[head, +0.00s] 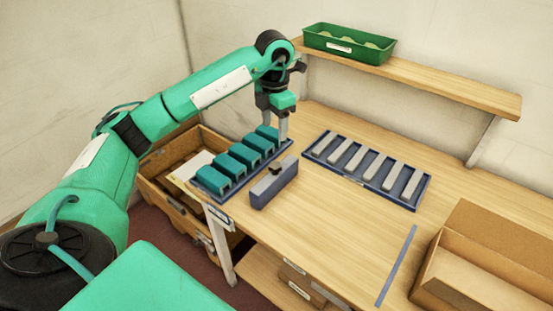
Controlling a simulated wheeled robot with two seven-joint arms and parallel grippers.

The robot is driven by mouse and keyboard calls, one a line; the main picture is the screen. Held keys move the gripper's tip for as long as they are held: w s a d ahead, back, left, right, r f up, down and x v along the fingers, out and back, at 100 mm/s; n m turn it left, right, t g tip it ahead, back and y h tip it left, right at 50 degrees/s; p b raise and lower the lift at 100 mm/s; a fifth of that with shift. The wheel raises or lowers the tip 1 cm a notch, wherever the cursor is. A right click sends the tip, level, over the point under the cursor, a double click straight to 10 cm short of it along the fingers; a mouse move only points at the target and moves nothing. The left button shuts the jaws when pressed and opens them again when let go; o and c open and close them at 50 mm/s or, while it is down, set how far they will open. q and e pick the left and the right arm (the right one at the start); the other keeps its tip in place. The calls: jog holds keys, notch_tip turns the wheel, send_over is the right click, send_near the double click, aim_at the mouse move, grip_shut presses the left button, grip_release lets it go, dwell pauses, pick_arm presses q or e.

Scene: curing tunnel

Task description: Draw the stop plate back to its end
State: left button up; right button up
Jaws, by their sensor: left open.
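A grey upright block with a black knob on top (274,187), which looks like the stop plate, stands on the wooden table near its front edge. It is beside a blue tray (240,185) holding a row of several teal blocks (228,166). My left gripper (277,129) points down, open, at the far right end of that row, behind the knobbed block and apart from it. Its fingertips are close to the last teal block; I cannot tell whether they touch it. My right gripper is not in view.
A second blue tray with grey bars (368,170) lies to the right. A blue strip (397,264) and an open cardboard box (480,262) are at the front right. A shelf (430,82) with a green bin (348,45) overhangs the back. The table's middle is clear.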

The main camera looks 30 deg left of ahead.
aim_at(275, 165)
pick_arm(q)
notch_tip(275, 165, down, 12)
jog(key=p, duration=0.3)
jog(key=shift+f, duration=0.6)
